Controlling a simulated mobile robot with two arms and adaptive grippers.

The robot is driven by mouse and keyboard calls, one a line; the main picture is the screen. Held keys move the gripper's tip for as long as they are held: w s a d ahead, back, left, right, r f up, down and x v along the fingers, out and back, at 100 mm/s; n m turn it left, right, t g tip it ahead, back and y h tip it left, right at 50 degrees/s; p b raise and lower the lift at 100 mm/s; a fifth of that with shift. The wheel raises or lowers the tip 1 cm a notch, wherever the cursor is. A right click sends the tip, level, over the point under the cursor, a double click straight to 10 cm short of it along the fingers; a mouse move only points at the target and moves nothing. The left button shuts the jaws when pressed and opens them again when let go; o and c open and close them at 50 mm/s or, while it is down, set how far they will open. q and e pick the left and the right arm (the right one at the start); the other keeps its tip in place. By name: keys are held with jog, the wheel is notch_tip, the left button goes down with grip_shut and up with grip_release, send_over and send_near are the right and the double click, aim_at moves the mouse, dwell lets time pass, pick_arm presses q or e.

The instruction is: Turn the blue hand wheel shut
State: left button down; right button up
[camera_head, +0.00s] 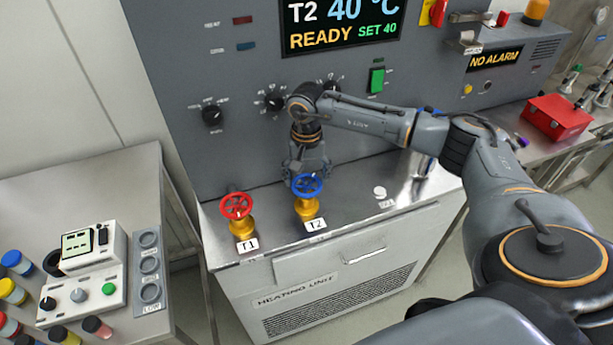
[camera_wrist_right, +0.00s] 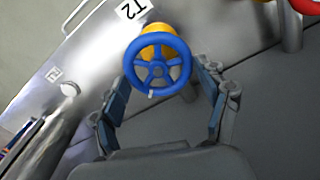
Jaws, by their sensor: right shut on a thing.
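The blue hand wheel (camera_head: 308,188) sits on a brass valve labelled T2 on the steel top of the heating unit. It also shows in the right wrist view (camera_wrist_right: 158,67), with a small pale mark on its near rim. The wall display (camera_head: 341,22) reads T2 40 °C, READY, SET 40. My left gripper is not in view.
A red hand wheel (camera_head: 236,206) on the valve labelled T1 stands close to the left of the blue one. The grey panel with black knobs (camera_head: 212,115) rises behind. A control box (camera_head: 85,285) and colored caps are on the left table. A red box (camera_head: 558,117) is at right.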

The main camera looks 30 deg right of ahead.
jog(key=m+b, duration=0.3)
jog(key=shift+d+f, duration=0.1)
jog(key=shift+f, duration=0.15)
jog(key=m+b, duration=0.2)
jog(key=shift+s+m, duration=0.15)
jog(key=shift+m, duration=0.25)
jog(key=m+b, duration=0.2)
jog(key=m, duration=0.1)
jog(key=shift+s+m, duration=0.1)
jog(key=shift+m, duration=0.2)
jog(key=m+b, duration=0.2)
jog(key=m, duration=0.1)
jog(key=shift+s+r+m, duration=0.1)
jog(key=shift+m, duration=0.2)
jog(key=m+b, duration=0.2)
jog(key=m, duration=0.4)
jog(key=shift+s, duration=0.2)
jog(key=m+b, duration=0.1)
jog(key=m, duration=0.4)
jog(key=shift+s+r+m, duration=0.1)
jog(key=shift+m, duration=0.3)
